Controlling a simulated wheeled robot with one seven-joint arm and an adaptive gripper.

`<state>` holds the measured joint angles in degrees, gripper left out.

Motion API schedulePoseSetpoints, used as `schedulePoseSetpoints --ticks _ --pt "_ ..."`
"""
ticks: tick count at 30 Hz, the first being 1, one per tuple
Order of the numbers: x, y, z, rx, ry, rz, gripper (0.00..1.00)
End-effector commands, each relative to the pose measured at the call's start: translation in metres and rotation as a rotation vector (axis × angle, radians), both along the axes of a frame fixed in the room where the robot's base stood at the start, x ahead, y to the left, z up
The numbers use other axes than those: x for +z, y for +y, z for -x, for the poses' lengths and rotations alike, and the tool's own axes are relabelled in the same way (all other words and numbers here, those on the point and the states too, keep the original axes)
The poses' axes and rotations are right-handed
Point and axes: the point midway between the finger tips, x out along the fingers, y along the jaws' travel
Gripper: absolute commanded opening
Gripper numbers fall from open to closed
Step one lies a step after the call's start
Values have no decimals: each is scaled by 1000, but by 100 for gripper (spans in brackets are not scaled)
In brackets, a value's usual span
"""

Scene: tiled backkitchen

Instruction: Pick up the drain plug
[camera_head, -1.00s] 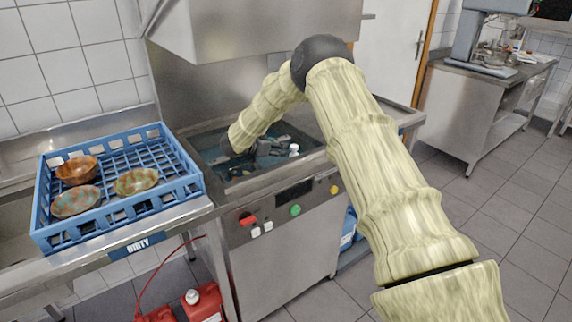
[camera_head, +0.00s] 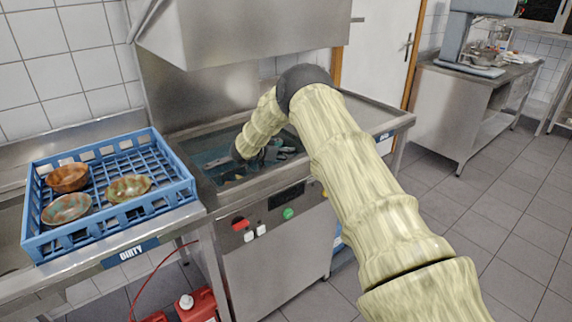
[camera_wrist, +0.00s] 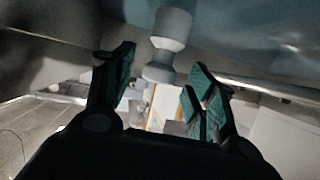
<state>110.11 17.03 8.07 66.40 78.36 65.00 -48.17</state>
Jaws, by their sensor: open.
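My gripper (camera_wrist: 162,78) is open, one dark teal-padded finger on each side of the plug's lower end. I cannot tell whether either finger touches it. I cannot make out the plug there.
The steel dishwasher (camera_head: 280,250) has its hood (camera_head: 250,35) raised above my arm. A blue rack (camera_head: 178,195) with several bowls stands on the left counter. Basin walls surround my gripper closely. Red canisters (camera_head: 197,303) stand on the floor below.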

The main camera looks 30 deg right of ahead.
Motion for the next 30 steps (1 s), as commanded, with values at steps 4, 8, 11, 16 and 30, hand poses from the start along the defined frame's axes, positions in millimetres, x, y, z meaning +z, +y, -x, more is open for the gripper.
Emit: schedulePoseSetpoints --ticks 4,8,11,16,30 --pt "-5 -13 -2 -1 0 0 57" --pt "-6 -16 -3 -1 0 0 57" --pt "-6 -16 -3 0 0 0 57" --pt "-6 -16 -3 0 0 0 38" --pt "-5 -16 -3 0 -1 0 0"
